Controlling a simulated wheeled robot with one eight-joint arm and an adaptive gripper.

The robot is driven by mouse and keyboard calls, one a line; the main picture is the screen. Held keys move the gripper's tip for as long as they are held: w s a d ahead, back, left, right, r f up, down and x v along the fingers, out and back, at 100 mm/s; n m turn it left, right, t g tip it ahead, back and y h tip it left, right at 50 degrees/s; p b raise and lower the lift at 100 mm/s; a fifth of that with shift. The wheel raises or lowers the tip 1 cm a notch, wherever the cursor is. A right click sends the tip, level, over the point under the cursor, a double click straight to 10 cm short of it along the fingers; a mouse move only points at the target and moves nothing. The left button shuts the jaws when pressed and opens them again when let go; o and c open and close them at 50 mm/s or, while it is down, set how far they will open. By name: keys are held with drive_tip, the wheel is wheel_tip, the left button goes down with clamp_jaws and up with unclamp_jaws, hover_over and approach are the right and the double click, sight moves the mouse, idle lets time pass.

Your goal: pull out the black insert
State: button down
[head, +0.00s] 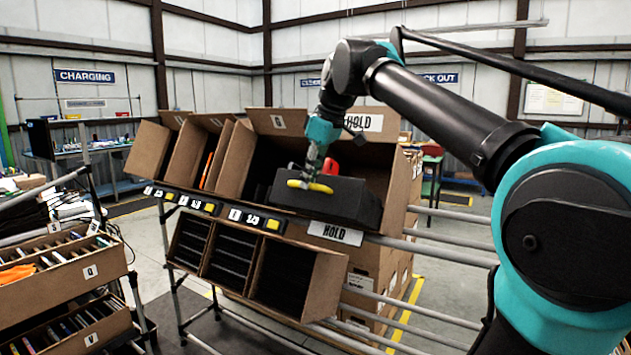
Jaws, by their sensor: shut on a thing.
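The black insert (352,202) is a dark, box-like piece at the front of the large tilted carton (397,190) under the HOLD sign. Its front part sits at the carton's open mouth, and its rear is in the dark inside. My gripper (310,182) reaches down from above and is shut on the insert's left part, near its upper edge. A yellow curved piece (318,187) shows at the fingertips, and a red piece (330,167) is just behind. The exact finger contact is too small to make out.
Smaller tilted cartons (152,150) stand to the left on the same rack. Lower cartons with black insides (285,275) sit below the label rail (215,207). Bare rack tubes (445,252) run to the right. Open floor (450,290) lies there beyond them.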

drive_tip(key=shift+s+a+r, duration=0.25)
drive_tip(key=shift+s, duration=0.05)
drive_tip(key=c, duration=1.5)
unclamp_jaws()
drive_tip(key=shift+c, duration=0.2)
drive_tip(key=shift+r, duration=0.1)
drive_tip(key=v, duration=1.1)
drive_tip(key=shift+s+r, duration=0.15)
drive_tip(key=shift+r, duration=0.2)
drive_tip(key=shift+d, duration=0.1)
